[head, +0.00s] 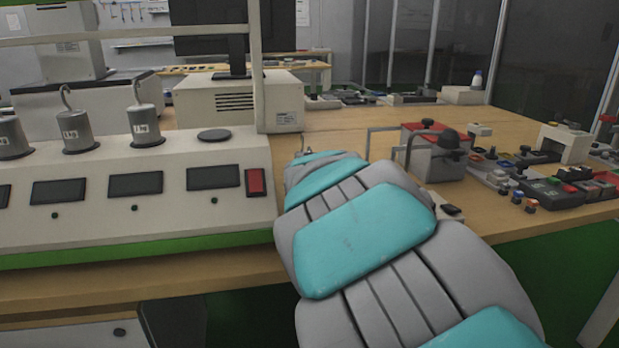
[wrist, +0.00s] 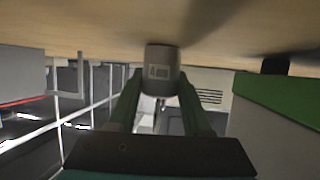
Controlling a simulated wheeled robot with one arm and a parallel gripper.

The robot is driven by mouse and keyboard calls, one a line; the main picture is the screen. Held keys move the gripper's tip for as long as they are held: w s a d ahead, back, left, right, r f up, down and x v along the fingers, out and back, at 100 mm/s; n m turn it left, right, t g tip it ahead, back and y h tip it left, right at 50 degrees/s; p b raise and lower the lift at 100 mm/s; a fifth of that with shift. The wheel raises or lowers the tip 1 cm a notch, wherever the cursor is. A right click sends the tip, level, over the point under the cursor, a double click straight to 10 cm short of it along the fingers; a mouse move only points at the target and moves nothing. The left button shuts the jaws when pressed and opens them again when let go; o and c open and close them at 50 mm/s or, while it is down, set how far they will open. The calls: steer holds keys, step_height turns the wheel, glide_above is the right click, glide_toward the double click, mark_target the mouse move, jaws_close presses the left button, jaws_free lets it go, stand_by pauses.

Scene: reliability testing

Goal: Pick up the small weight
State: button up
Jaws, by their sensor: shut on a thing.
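The small weight (wrist: 163,60) is a grey metal cylinder with a pale label. It shows at the top middle of the wrist view, which is upside down. My gripper (wrist: 160,76) is shut on it, with one dark green finger on each side. Its base is close to the wooden tabletop (wrist: 80,35); I cannot tell whether it touches. In the head view my arm hides the gripper and most of the weight; only a small hook (head: 302,144) shows past the arm's far end.
Left of my arm stands a white test bench (head: 235,150) with several displays, a red switch (head: 255,182) and hooked weights (head: 144,124) on its pads. One round pad (head: 214,135) is bare. Right are a grey box (head: 433,160) with a handle and several small electrical parts (head: 555,193).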

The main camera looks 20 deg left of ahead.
jaws_close()
steer(key=shift+r, duration=0.15)
stand_by(0.4)
